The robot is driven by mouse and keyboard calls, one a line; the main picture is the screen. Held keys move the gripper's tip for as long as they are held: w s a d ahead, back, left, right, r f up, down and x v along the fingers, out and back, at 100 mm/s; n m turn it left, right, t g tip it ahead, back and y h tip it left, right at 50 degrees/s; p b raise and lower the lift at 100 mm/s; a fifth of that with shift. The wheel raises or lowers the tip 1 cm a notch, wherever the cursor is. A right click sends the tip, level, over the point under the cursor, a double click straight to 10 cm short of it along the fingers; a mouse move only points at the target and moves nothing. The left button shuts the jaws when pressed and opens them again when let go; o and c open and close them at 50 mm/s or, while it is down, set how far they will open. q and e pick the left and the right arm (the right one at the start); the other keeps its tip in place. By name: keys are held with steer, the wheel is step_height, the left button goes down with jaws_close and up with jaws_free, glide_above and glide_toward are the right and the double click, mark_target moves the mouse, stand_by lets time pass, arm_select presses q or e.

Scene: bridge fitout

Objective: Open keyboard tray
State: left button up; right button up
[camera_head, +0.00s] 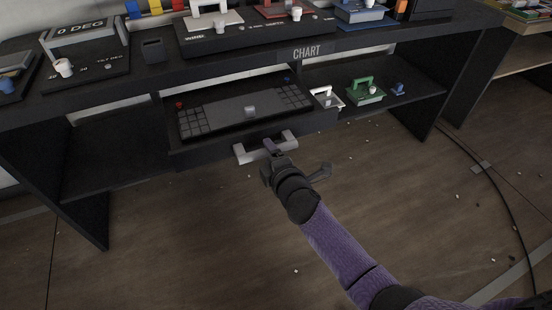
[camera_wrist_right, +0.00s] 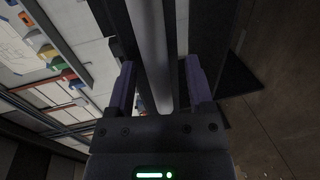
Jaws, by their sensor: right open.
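The keyboard tray (camera_head: 178,143) sits in the middle bay under the dark desk, with a black keyboard (camera_head: 240,112) on it. A pale bar handle (camera_head: 245,153) is on the tray's front. My right gripper (camera_head: 271,147) is at the middle of this handle, its arm coming from the lower right. In the right wrist view the open fingers (camera_wrist_right: 160,72) stand on either side of the pale handle bar (camera_wrist_right: 150,35), with gaps visible beside it. The gripper hides part of the handle in the head view. My left gripper is not in view.
A white-handled item (camera_head: 327,98), a green-handled item (camera_head: 365,92) and a small blue item (camera_head: 398,88) are on the shelf right of the tray. A red knob (camera_head: 180,104) is at the keyboard's left. The floor (camera_head: 200,240) before the desk is mostly clear, with small scattered bits.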

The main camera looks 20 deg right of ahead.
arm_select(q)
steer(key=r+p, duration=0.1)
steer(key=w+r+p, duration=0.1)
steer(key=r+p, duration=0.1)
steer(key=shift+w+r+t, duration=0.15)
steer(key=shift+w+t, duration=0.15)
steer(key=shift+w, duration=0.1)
arm_select(e)
steer(key=s+r, duration=0.1)
steer(key=s, duration=0.7)
steer(key=shift+d+r, duration=0.15)
steer(key=shift+r, duration=0.2)
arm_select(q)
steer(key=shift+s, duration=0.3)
